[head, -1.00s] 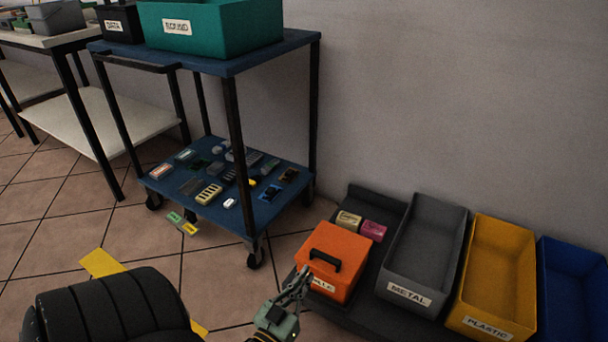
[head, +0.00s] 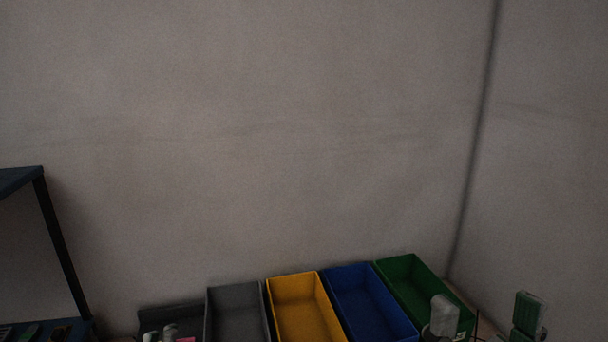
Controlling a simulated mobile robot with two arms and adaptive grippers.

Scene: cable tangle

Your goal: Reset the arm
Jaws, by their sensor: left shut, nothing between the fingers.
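I cannot make out my right gripper.
Open yellow (head: 303,290), blue (head: 372,284) and green (head: 400,268) bins stand beside the grey one along the wall. A pale rounded object (head: 443,312) and a green block-like object (head: 526,312) are at lower right. A dark cart post (head: 62,245) is at left.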

